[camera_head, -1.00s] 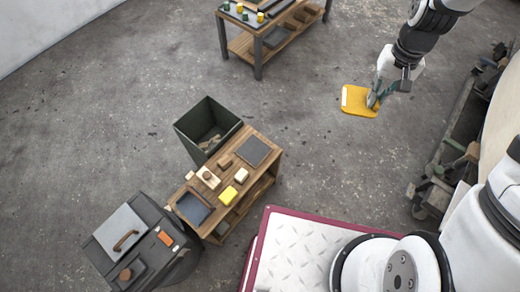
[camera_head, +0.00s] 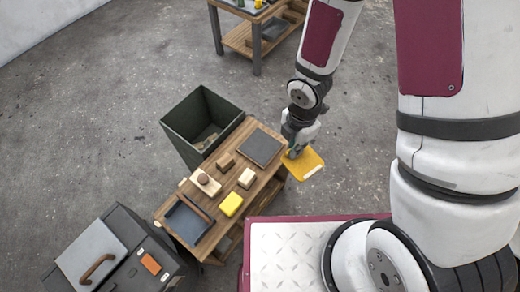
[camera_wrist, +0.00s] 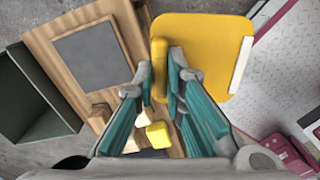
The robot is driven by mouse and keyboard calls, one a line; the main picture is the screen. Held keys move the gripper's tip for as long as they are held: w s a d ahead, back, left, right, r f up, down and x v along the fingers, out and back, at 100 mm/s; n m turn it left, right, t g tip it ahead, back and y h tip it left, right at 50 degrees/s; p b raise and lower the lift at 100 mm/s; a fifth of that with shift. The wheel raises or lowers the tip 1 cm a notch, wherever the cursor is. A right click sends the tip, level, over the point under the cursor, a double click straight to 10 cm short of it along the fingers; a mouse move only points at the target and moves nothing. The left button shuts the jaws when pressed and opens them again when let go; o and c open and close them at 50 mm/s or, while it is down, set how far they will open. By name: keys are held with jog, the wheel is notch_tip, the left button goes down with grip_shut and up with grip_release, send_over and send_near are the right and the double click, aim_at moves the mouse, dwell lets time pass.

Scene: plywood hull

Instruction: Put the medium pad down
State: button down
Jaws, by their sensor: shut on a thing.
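The medium pad is a flat yellow pad (camera_head: 306,164) with a pale strip along one edge. It hangs just off the right edge of the wooden bench (camera_head: 196,165). My gripper (camera_head: 297,151) is shut on it. In the wrist view the yellow pad (camera_wrist: 201,47) is at the fingertips (camera_wrist: 168,92), with a yellow upright part between the fingers. A dark grey square mat (camera_head: 261,148) lies on the bench top to the left of the pad; it also shows in the wrist view (camera_wrist: 92,62).
The bench also holds a yellow block (camera_head: 231,204), several wooden blocks and a dark tray (camera_head: 189,221). A green open bin (camera_head: 201,122) stands behind it. A dark cabinet (camera_head: 115,255) is at lower left. A second table (camera_head: 257,36) stands at the back.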

jog(key=f+n, duration=0.1)
jog(key=s+f+b, duration=0.1)
jog(key=a+f+n, duration=0.1)
jog(key=shift+s+n, duration=0.3)
jog(key=shift+s+a+f+n+b, duration=0.1)
jog(key=shift+f+n+b, duration=0.1)
jog(key=shift+n+b, duration=0.1)
jog(key=shift+a+f, duration=0.1)
jog(key=shift+a, duration=0.15)
jog(key=w+a, duration=0.3)
jog(key=w+a+f+b, duration=0.1)
jog(key=w+a, duration=0.7)
jog(key=shift+f+b, duration=0.2)
jog(key=shift+b, duration=0.1)
jog(key=shift+d+f+b, duration=0.1)
jog(key=shift+f+b, duration=0.65)
jog(key=shift+f, duration=0.95)
jog(key=shift+f, duration=0.1)
jog(key=c, duration=1.7)
grip_release()
jog(key=shift+o, duration=0.2)
